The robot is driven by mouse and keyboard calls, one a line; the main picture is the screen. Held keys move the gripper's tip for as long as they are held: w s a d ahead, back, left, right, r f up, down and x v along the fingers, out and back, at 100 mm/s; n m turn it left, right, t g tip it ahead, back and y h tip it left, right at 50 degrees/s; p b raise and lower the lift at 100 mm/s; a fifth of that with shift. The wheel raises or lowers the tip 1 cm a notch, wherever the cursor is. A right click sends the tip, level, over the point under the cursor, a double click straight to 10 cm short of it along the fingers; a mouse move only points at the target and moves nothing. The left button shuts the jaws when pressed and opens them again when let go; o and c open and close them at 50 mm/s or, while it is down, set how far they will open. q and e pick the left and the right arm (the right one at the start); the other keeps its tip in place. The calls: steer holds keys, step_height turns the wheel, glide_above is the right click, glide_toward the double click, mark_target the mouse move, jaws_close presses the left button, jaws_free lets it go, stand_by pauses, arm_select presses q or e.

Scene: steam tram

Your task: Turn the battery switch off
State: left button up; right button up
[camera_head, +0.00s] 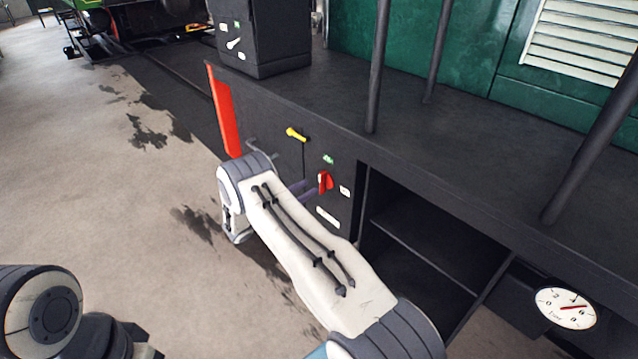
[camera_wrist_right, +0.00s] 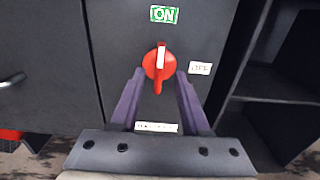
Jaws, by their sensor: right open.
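The battery switch is a red rotary knob (camera_head: 325,181) on the dark panel. It also shows in the right wrist view (camera_wrist_right: 158,58), with its white mark upright toward a green ON label (camera_wrist_right: 164,14). A white OFF label (camera_wrist_right: 200,68) is to its right, and another white label (camera_wrist_right: 156,127) sits below. My right gripper (camera_wrist_right: 161,76) is open, with its purple fingers on either side of the knob's lower part. I cannot tell whether they touch it. In the head view the right gripper (camera_head: 306,188) is partly hidden by my arm. My left gripper is out of view.
A yellow handle (camera_head: 296,134) is on the panel left of the switch. Open dark shelves (camera_head: 425,240) lie to the right, with a round gauge (camera_head: 566,308) beyond. A dark box (camera_head: 262,40) stands on the ledge above.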

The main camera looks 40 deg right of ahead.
mark_target(320, 181)
steer(key=d, duration=0.6)
steer(key=shift+w, duration=0.25)
steer(key=shift+a, duration=0.1)
jaws_close()
